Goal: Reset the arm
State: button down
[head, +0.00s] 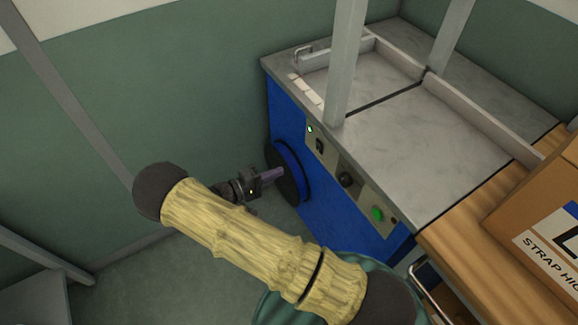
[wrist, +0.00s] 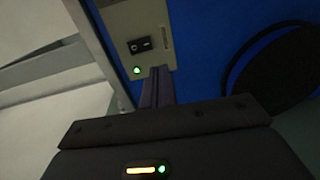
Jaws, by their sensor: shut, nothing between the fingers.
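My gripper (head: 279,173) is shut and empty, its fingers pointing at the blue side of the strapping machine (head: 385,232), near the round black and blue reel (head: 290,172). In the wrist view, the closed purple-grey fingers (wrist: 158,74) appear just below the grey control panel (wrist: 136,20). Whether they touch the machine cannot be told. The panel carries a black rocker switch (wrist: 140,45) and a lit green light (wrist: 137,70). My arm stretches across the lower middle of the head view.
The machine's grey metal top (head: 415,130) is bare, with low rails and upright posts (head: 347,50). A cardboard box (head: 540,215) stands on a wooden surface (head: 475,222) at the right. A green button (head: 377,213) is on the panel. Open floor (head: 150,285) lies left.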

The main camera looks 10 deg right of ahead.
jog(key=shift+s+a+f, duration=0.1)
jog(key=shift+s+a, duration=0.2)
jog(key=shift+a, duration=0.35)
jog(key=s+d+r+m+g+y, duration=0.3)
jog(key=s+d+r+g+y, duration=0.25)
jog(key=d+g, duration=0.25)
jog(key=s+d+r+m+t+y, duration=0.1)
jog(key=s+d+r+t+y, duration=0.1)
jog(key=s+r+y, duration=0.4)
jog(key=s+d+r+t+y, duration=0.2)
jog(key=s+r+y, duration=0.15)
jog(key=r, duration=0.45)
jog(key=w+d+p+v, duration=0.1)
jog(key=w+p+v, duration=0.2)
jog(key=p+v, duration=1.2)
jog(key=shift+w+r+y+p, duration=0.25)
jog(key=shift+r+y+p, duration=0.15)
jog(key=shift+r+p, duration=0.1)
